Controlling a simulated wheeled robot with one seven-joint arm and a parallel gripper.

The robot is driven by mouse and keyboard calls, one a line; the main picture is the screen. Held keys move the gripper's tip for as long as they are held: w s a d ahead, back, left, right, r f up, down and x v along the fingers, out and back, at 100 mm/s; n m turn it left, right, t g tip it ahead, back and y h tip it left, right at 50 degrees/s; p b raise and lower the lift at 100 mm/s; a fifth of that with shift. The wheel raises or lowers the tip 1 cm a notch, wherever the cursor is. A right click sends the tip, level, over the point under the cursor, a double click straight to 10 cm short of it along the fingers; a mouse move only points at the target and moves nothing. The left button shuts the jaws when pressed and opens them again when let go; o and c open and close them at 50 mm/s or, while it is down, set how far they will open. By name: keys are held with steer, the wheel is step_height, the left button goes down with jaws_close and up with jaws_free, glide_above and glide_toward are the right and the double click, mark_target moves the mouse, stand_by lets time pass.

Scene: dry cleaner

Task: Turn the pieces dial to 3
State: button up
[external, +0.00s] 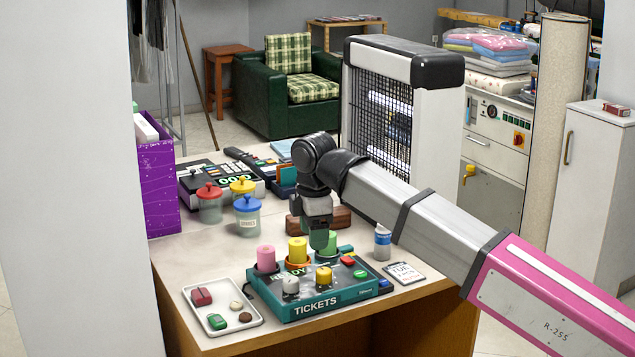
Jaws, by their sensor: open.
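A teal ticket box (328,300) marked TICKETS sits near the front of the counter. Pink (266,257), yellow (298,250) and green (331,243) cylinders stand along the box's back edge. My gripper (319,243) points down at the back of the box, close to the green cylinder and behind the yellow dial. It is open and its fingertips are small and partly unclear.
A white tray (236,330) with small items lies left of the box. Lidded jars (247,220) stand behind left. A caged lamp unit (425,125) stands at the back right.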

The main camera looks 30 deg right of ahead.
mark_target(324, 270)
steer(key=f, duration=0.3)
steer(key=d+f, duration=0.1)
steer(key=f, duration=0.2)
steer(key=d+f, duration=0.1)
steer(key=f, duration=0.3)
steer(key=shift+w+d, duration=0.15)
steer(key=shift+d, duration=0.1)
steer(key=c, duration=0.9)
